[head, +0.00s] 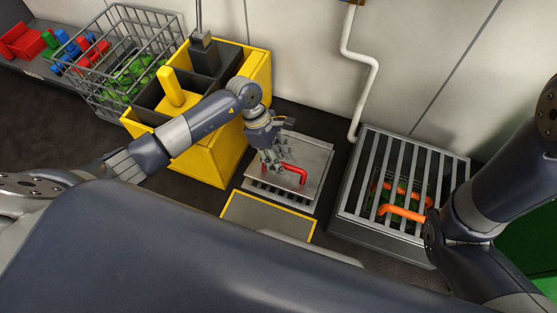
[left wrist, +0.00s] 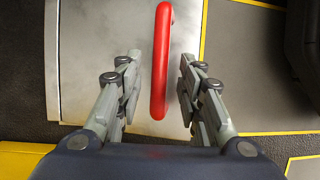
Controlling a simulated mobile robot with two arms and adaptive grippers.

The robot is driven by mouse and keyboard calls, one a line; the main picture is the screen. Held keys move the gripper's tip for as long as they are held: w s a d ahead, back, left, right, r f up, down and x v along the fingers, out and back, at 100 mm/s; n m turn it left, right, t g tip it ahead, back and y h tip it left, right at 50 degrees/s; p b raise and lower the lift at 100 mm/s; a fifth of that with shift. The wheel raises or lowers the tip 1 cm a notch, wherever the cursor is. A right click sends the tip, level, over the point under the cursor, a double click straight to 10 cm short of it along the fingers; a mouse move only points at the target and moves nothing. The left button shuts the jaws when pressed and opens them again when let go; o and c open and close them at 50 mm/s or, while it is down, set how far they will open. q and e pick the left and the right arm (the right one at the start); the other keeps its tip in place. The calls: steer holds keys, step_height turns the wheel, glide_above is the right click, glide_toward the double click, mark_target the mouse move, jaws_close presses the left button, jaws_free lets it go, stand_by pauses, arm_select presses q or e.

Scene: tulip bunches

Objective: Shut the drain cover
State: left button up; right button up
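The drain cover (head: 312,158) is a flat grey metal plate with a red handle (head: 294,172), in the middle of the head view. A dark slotted strip (head: 268,194) shows along its near edge. My left gripper (head: 275,165) is over the plate at the handle. In the left wrist view, the red handle (left wrist: 161,60) stands between the two spread fingers, with a gap on each side. The plate (left wrist: 90,60) lies behind it. My right arm shows at the right edge of the head view, but its gripper is not visible.
A yellow bin (head: 215,160) stands left of the plate, with a wire basket (head: 105,75) beyond it. A barred grate box (head: 385,235) with orange handles (head: 405,213) stands at right. A yellow-edged floor panel (head: 265,228) lies in front. A white pipe (head: 367,85) runs down the wall.

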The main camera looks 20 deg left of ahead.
mark_target(275, 179)
arm_select(q)
jaws_close()
steer(key=shift+t, duration=0.5)
steer(key=shift+s+f, duration=0.45)
steer(key=shift+f, duration=0.35)
steer(key=shift+s+f, duration=0.5)
steer(key=shift+f, duration=0.35)
steer(key=shift+s+f, duration=0.45)
steer(key=shift+f, duration=0.35)
steer(key=shift+s+f, duration=0.25)
jaws_free()
steer(key=shift+w+a+r, duration=0.1)
steer(key=shift+w+r, duration=0.05)
steer(key=shift+r, duration=0.05)
steer(key=v, duration=1.1)
steer(key=shift+a+r, duration=0.2)
steer(key=shift+r, duration=0.1)
